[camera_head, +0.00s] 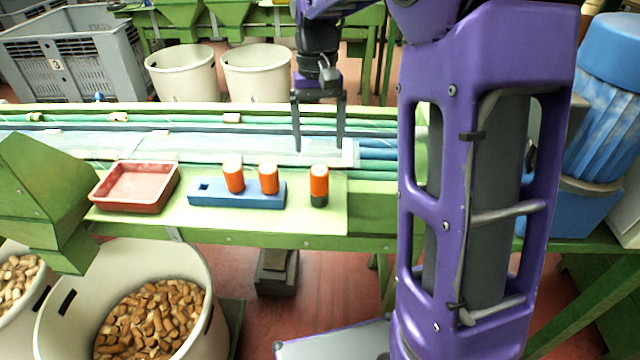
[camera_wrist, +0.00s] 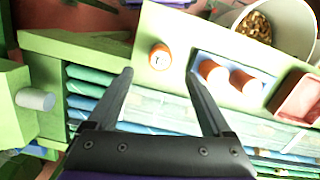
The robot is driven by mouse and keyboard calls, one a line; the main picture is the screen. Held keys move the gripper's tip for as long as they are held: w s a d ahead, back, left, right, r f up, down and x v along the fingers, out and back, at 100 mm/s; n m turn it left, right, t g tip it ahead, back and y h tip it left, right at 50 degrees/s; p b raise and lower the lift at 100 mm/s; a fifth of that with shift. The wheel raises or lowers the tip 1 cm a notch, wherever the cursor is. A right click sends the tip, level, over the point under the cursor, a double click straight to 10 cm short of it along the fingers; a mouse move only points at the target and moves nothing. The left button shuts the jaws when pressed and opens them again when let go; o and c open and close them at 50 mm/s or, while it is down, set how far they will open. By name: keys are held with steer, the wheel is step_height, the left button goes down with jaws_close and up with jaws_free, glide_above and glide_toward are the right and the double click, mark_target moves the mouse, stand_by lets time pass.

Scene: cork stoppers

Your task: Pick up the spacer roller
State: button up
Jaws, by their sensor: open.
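An orange roller with a pale top and a dark lower part (camera_head: 319,186) stands upright by itself on the green ledge; its top shows in the wrist view (camera_wrist: 160,57). Two similar orange rollers, a left one (camera_head: 233,178) and a right one (camera_head: 268,178), stand upright in a blue block (camera_head: 210,198). The block's left hole is empty. I cannot tell by name which roller is the spacer roller. My gripper (camera_head: 319,149) is open and empty, pointing down over the conveyor behind the lone roller. In the wrist view, the gripper (camera_wrist: 160,72) has the lone roller beyond its fingertips.
A red tray (camera_head: 136,187) lies left of the blue block. Green conveyor rails (camera_head: 60,118) run behind the ledge. A white bin of corks (camera_head: 150,290) stands below in front. A green hopper (camera_head: 40,190) is at the left. The ledge right of the lone roller is clear.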

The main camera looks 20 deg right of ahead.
mark_target(319, 169)
steer(key=f, duration=0.3)
steer(key=f+b, duration=0.1)
steer(key=f, duration=0.2)
steer(key=s+f, duration=0.1)
steer(key=f, duration=0.2)
steer(key=shift+s+a+f+b, duration=0.1)
steer(key=shift+f+b, duration=0.2)
steer(key=shift+b, duration=0.1)
jaws_close()
